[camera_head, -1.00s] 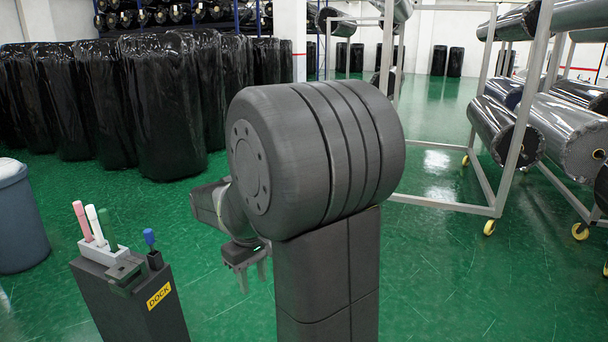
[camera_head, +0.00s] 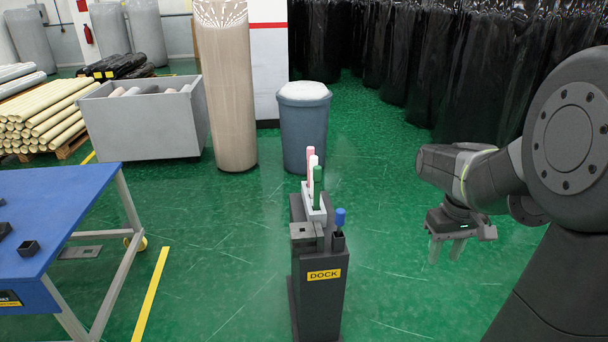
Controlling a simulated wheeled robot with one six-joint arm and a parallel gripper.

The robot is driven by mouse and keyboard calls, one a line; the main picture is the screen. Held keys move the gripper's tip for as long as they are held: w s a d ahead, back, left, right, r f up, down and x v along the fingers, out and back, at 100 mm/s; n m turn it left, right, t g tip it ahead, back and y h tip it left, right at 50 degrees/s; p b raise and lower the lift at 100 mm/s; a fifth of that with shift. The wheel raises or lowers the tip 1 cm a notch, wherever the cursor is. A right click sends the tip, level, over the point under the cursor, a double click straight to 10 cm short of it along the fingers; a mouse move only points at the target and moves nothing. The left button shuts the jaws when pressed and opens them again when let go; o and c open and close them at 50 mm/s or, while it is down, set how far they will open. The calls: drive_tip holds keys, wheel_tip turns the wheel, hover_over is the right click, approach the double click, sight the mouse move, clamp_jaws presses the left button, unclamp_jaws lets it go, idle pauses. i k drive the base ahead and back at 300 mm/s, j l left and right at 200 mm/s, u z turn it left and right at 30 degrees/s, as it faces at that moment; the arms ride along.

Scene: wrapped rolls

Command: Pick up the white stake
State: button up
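The white stake (camera_head: 312,162) stands upright in the holder on top of the dark dock (camera_head: 320,290), between a pink stake (camera_head: 309,152) behind it and a green stake (camera_head: 317,181) in front. The green one partly hides its lower part. A blue-topped stake (camera_head: 340,217) stands in a separate dark socket at the right of the dock. My gripper (camera_head: 445,250) hangs to the right of the dock, fingers pointing down, well apart from the stakes. Its two fingers are spread with nothing between them.
A grey bin (camera_head: 304,125) stands behind the dock. A blue table (camera_head: 60,205) is at the left, with small dark blocks on it. Black wrapped rolls (camera_head: 440,75) stand at the back right. Green floor is clear between the dock and my gripper.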

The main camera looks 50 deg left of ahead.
sight(314, 160)
drive_tip(key=i+u, duration=0.2)
drive_tip(key=i, duration=0.45)
drive_tip(key=i+u, duration=0.2)
drive_tip(key=i, duration=0.45)
drive_tip(key=i+l+u, duration=0.15)
drive_tip(key=i, duration=0.5)
drive_tip(key=i+j+u, duration=0.1)
drive_tip(key=i+u, duration=0.15)
drive_tip(key=u, duration=0.2)
drive_tip(key=i+u, duration=0.6)
drive_tip(key=u, duration=0.25)
drive_tip(key=i+l+u, duration=0.15)
drive_tip(key=u, duration=0.3)
drive_tip(key=i+j+u, duration=0.1)
drive_tip(key=i+u, duration=0.6)
drive_tip(key=i+l+u, duration=0.1)
drive_tip(key=i+u, duration=0.25)
